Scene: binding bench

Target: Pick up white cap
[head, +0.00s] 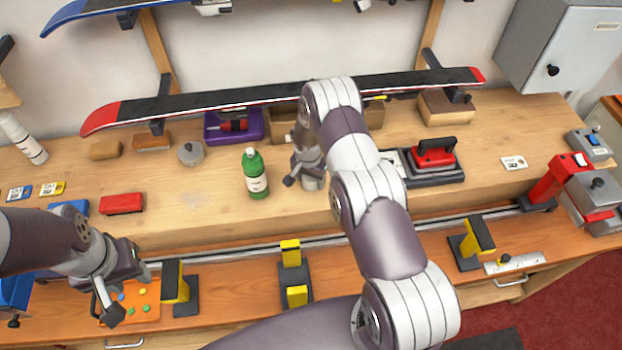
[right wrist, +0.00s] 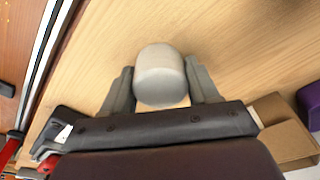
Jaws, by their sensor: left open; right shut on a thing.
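The white cap (right wrist: 160,72) is a short, rounded, off-white cylinder. In the right wrist view it sits between the two dark fingers of my right gripper (right wrist: 160,84), which is shut on it. In the head view my right gripper (head: 302,182) is low over the middle of the bench, and a pale bit of the cap (head: 313,184) shows beside the fingers. I cannot tell whether the cap touches the bench top. My left gripper (head: 127,294) is open and empty over the orange tray at the lower left.
A green bottle (head: 255,174) stands just left of my right gripper. A cardboard box (right wrist: 287,130) and a purple bin (head: 234,126) are behind. A ski (head: 250,97) spans the back. Yellow-topped clamps (head: 291,252) line the front rail. Bench right of the red-handled tool (head: 434,154) is fairly clear.

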